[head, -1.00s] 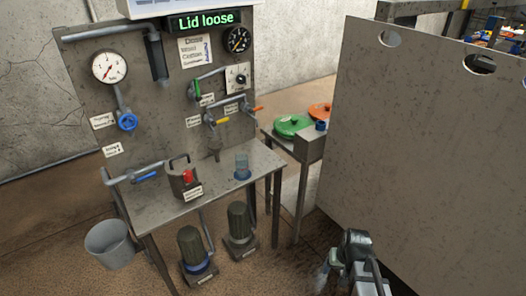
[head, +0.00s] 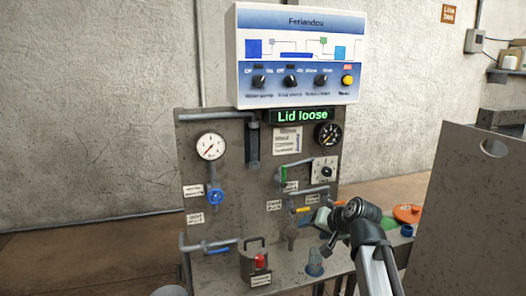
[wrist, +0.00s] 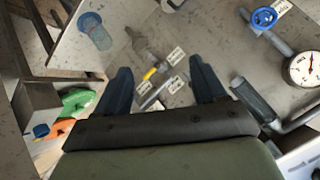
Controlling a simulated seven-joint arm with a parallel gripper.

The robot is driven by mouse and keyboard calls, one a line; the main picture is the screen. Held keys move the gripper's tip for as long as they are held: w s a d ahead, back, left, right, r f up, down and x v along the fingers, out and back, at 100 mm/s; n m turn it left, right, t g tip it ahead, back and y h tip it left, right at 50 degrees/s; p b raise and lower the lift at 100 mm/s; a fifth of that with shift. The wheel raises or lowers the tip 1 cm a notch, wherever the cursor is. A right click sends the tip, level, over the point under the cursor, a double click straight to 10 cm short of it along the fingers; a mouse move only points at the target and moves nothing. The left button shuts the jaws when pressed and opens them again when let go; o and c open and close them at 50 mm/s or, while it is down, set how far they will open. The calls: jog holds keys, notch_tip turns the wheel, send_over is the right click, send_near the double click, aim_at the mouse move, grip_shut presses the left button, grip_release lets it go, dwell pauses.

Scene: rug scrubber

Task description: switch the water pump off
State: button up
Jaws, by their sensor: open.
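The white and blue control panel (head: 296,58) sits on top of the grey board in the head view. Its lower row has several black knobs; the leftmost is the water pump knob (head: 259,81), whose exact pointer direction is too small to tell. A yellow button (head: 347,81) is at the right end. My gripper (head: 318,226) is below and right of the panel, in front of the lower board and apart from the knobs. In the wrist view my gripper (wrist: 164,84) has its two dark fingers spread, with nothing between them; the panel's knobs are not seen there.
A display (head: 302,116) reads "Lid loose". A large grey plate (head: 470,210) stands at right.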

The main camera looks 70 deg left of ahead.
jog(key=s+a+r+g+y, duration=0.1)
jog(key=s+a+r, duration=0.15)
jog(key=r, duration=0.55)
jog(key=s+a+r+g+y, duration=0.1)
jog(key=s+a+r+y, duration=0.15)
jog(key=r, duration=0.45)
jog(key=m+g+y, duration=0.3)
jog(key=m, duration=0.2)
send_near(261, 82)
jog(key=d+f, duration=0.5)
jog(key=f, duration=0.3)
notch_tip(261, 82, up, 5)
jog(key=m+y, duration=0.3)
jog(key=m, duration=0.6)
jog(key=shift+n, duration=0.3)
jog(key=x, duration=0.9)
jog(key=w+x, duration=0.1)
jog(key=x, duration=0.4)
jog(key=shift+a+f, duration=0.15)
jog(key=shift+a, duration=0.05)
jog(key=c, duration=1.1)
